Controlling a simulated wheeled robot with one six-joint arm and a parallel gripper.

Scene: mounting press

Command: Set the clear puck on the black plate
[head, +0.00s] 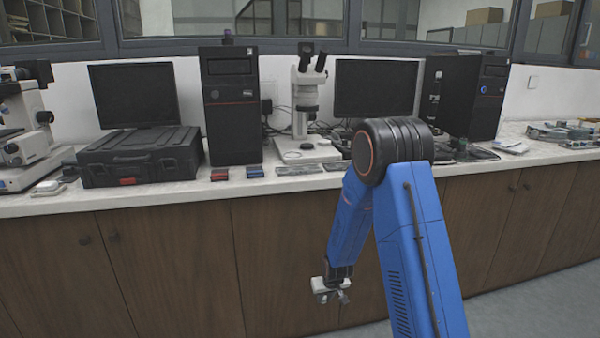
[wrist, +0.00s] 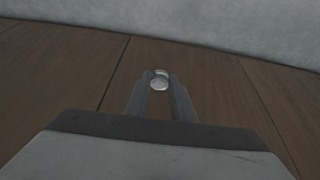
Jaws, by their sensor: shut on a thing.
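My gripper (head: 333,297) hangs low in front of the wooden cabinet fronts, below the bench top in the head view. In the wrist view its two dark fingers (wrist: 160,92) are shut on a small round, clear to silvery puck (wrist: 160,82) at their tips. The puck is too small to make out in the head view. I cannot pick out the black plate with certainty in either view.
The white bench top (head: 315,181) carries a black case (head: 140,157), a microscope (head: 304,105), a computer tower (head: 231,108), red (head: 219,174) and blue (head: 255,171) small boxes, and flat clear trays (head: 299,169) near its front edge. Wooden cabinets (head: 170,265) stand below.

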